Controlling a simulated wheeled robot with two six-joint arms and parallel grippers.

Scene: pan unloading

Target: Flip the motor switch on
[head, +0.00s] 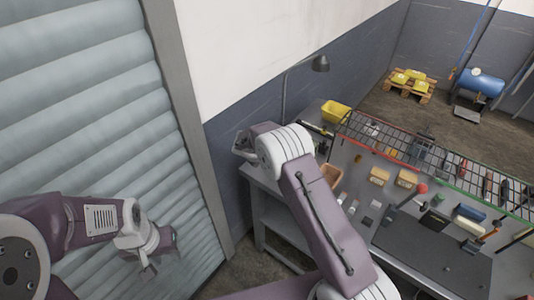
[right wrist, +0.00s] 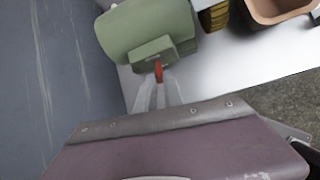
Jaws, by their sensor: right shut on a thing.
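A green motor (right wrist: 150,28) lies on the light bench top in the right wrist view. A small green switch box (right wrist: 153,54) sits on its near side, with a red switch lever (right wrist: 158,72) sticking out. My right gripper (right wrist: 158,82) has its pale fingertips shut on the red lever. In the head view my right arm reaches to the bench's far left corner and hides the motor. My left gripper (head: 160,262) hangs empty in front of the shutter, its fingers apart.
A brown tray (right wrist: 278,8) stands right of the motor. The workbench (head: 430,255) holds a wire rack (head: 440,160), several small boxes and tools.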

